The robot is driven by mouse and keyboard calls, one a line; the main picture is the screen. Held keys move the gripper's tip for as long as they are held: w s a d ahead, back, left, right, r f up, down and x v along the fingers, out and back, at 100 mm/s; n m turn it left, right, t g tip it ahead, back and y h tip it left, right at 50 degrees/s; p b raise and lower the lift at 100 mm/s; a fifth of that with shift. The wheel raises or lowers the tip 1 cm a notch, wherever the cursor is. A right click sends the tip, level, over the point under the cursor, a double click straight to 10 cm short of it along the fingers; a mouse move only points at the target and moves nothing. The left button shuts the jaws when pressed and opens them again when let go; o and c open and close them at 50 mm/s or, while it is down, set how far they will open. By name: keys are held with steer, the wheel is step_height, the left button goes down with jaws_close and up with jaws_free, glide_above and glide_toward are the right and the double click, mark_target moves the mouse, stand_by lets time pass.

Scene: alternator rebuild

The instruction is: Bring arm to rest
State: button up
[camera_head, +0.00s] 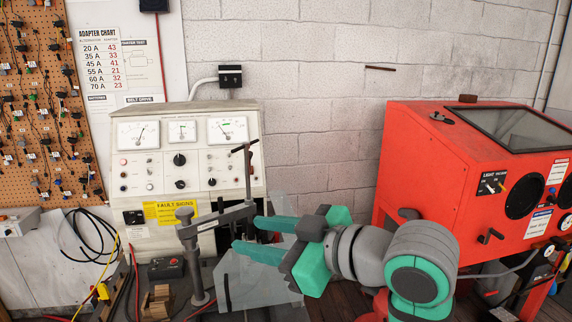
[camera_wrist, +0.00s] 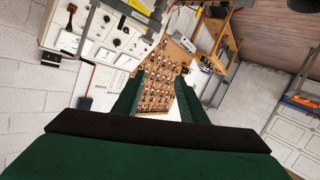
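My gripper (camera_head: 262,238) is in the middle of the head view, with its two green fingers pointing left. The fingers are spread apart with a gap between them, and nothing shows between them. The fingers lie in front of the lower part of the test bench in the picture, close to its clamp arm; I cannot tell whether they touch it. In the wrist view my gripper (camera_wrist: 155,95) shows both fingers apart, with the pegboard seen between them in the distance. My arm reaches in from the lower right.
A cream test bench (camera_head: 130,190) with gauges stands against the wall, with a grey clamp arm (camera_head: 222,216) and a clear shield (camera_head: 262,285) at its front. A red blast cabinet (camera_head: 425,170) stands at right. A pegboard (camera_head: 40,100) with leads hangs at left.

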steer(key=w+f+m+t, duration=0.3)
steer(key=f+m, duration=0.2)
steer(key=f, duration=0.3)
steer(key=w+f+m+t, duration=0.3)
steer(key=f+m, duration=0.1)
steer(key=f, duration=0.3)
steer(key=s+d+f+m+t+h, duration=0.15)
steer(key=f+m+h, duration=0.25)
steer(key=f, duration=0.5)
steer(key=s+d+f+m+t+h, duration=0.1)
steer(key=s+f+m+h, duration=0.2)
steer(key=f, duration=0.6)
steer(key=s+d+f+m+g+h, duration=0.15)
steer(key=s+f+h, duration=0.35)
steer(key=s+f, duration=1.05)
steer(key=s+r+n, duration=0.2)
steer(key=s+n, duration=0.1)
steer(key=s, duration=1.6)
steer(key=shift+s+d+r+n, duration=0.2)
steer(key=shift+s+n, duration=0.15)
steer(key=shift+s, duration=0.05)
